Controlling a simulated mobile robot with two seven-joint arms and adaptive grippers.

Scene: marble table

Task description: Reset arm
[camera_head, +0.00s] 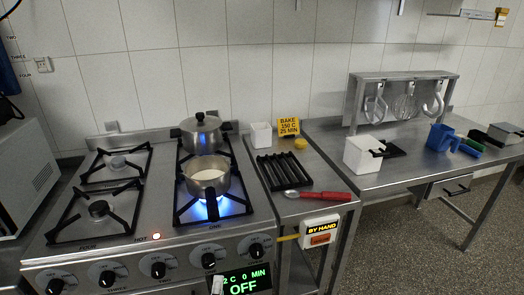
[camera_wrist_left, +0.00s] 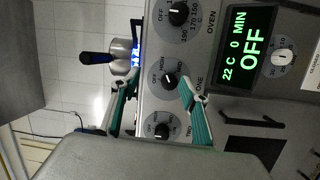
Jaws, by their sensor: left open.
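My left gripper (camera_wrist_left: 160,88) is open in the left wrist view, its two teal fingers apart on either side of the burner ONE knob (camera_wrist_left: 169,81). I cannot tell whether they touch it. In the head view, only a small pale part of this gripper (camera_head: 217,285) shows at the bottom edge, below that knob (camera_head: 208,260) and left of the green OFF display (camera_head: 243,281). My right gripper is not in view.
The left burners (camera_head: 98,209) are bare. A red-handled spoon (camera_head: 320,196) lies on the steel counter right of the stove. A white box (camera_head: 361,155) stands on the right table.

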